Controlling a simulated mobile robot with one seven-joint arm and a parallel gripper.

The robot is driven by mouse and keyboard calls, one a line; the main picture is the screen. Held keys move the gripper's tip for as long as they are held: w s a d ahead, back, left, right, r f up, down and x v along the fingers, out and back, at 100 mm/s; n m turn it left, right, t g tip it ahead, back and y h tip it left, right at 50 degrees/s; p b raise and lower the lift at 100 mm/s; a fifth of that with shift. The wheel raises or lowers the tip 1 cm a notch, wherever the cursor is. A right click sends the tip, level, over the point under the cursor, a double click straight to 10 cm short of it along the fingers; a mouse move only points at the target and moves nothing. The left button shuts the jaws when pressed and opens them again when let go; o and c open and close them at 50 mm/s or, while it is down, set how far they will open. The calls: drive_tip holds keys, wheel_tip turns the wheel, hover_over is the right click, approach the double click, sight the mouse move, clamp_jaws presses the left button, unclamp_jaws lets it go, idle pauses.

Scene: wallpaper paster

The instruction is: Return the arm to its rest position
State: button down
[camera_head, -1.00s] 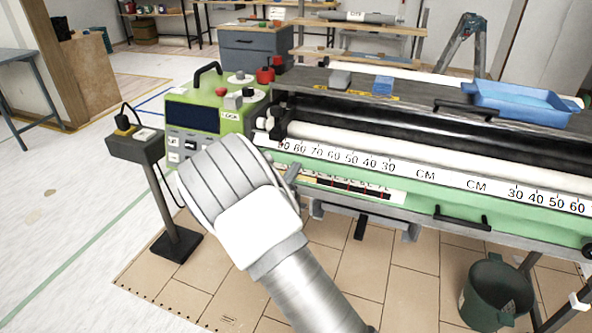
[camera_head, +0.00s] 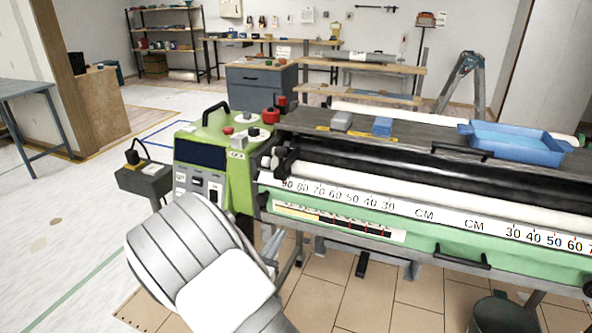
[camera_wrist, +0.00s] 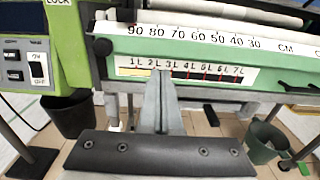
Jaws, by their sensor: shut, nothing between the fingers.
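My arm reaches up from the bottom of the head view, with its white and grey wrist in front of the machine's left end. My gripper (camera_wrist: 162,78) shows in the wrist view, its two fingers together with nothing between them. The fingers point toward the green front of the wallpaper paster and overlap its 1L to 7L scale (camera_wrist: 215,73) in the picture. I cannot tell whether they touch it. In the head view my wrist mostly hides the gripper. The paster (camera_head: 440,245) has a long white ruler and rollers, with a green control box (camera_head: 215,160) at its left end.
A socket post (camera_head: 145,180) stands left of the control box. A blue tray (camera_head: 515,143) sits on the paster's top. A dark bin (camera_head: 500,315) is on the floor at lower right; another bin (camera_wrist: 68,115) shows in the wrist view. Floor at left is clear.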

drive_tip(key=s+d+r+m+g+h, duration=0.2)
drive_tip(key=d+r+m+g+h, duration=0.15)
drive_tip(key=d+m, duration=0.4)
drive_tip(key=s+d+r+m+g+h, duration=0.25)
drive_tip(key=d+r+m+g, duration=0.25)
drive_tip(key=d, duration=0.5)
drive_tip(key=s+d+r+m+g+y, duration=0.3)
drive_tip(key=s+d+m, duration=0.2)
drive_tip(key=s+m, duration=0.15)
drive_tip(key=s+d+r+m+g+y, duration=0.25)
drive_tip(key=s+d+m, duration=0.2)
drive_tip(key=s, duration=0.35)
drive_tip(key=s+a+r+m+t+y, duration=0.1)
drive_tip(key=s+a+r+m+y, duration=0.15)
drive_tip(key=s+m, duration=0.2)
drive_tip(key=s+a+r+m+t+y, duration=0.2)
drive_tip(key=s+r+m+y, duration=0.15)
drive_tip(key=s, duration=0.25)
wheel_tip(320, 180, up, 18)
drive_tip(key=p, duration=1.8)
drive_tip(key=shift+w+a+f+m, duration=0.15)
drive_tip(key=shift+w+a+m, duration=0.05)
drive_tip(key=shift+a+m, duration=0.15)
